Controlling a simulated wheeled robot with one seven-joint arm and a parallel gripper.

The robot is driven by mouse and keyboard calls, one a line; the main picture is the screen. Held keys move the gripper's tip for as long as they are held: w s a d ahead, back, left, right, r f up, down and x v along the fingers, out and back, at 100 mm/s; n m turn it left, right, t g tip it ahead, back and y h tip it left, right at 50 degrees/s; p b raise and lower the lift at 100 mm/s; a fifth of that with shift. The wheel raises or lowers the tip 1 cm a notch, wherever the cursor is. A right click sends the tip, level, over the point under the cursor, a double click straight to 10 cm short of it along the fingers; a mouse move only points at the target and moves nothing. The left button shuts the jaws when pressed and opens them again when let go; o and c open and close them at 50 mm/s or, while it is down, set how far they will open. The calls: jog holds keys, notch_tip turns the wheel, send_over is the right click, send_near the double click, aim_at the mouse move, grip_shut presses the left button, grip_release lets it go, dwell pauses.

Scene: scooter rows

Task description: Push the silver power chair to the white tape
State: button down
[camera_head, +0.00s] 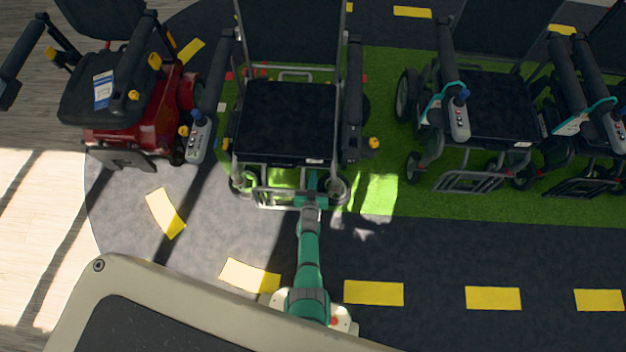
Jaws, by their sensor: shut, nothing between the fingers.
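The silver power chair (285,120) stands upright in the middle of the camera_head view, with a black seat and back and a bright silver front frame. Its front faces me. My teal arm reaches forward to it, and my gripper (311,186) is at the front frame, just below the seat's front edge. The gripper looks shut and empty; its tips are partly hidden, and I cannot tell whether they touch the frame. I cannot make out a clear line of white tape; small red and pale marks show beside the chair.
A red power chair (140,110) stands close on the left. Two chairs with teal panels stand on the right, the nearer one (490,105) apart from the silver chair. Green turf (400,190) lies under the row. Dark floor with yellow dashes (373,293) is clear in front.

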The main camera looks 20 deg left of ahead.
jog(key=shift+w+a, duration=0.25)
jog(key=shift+w, duration=0.9)
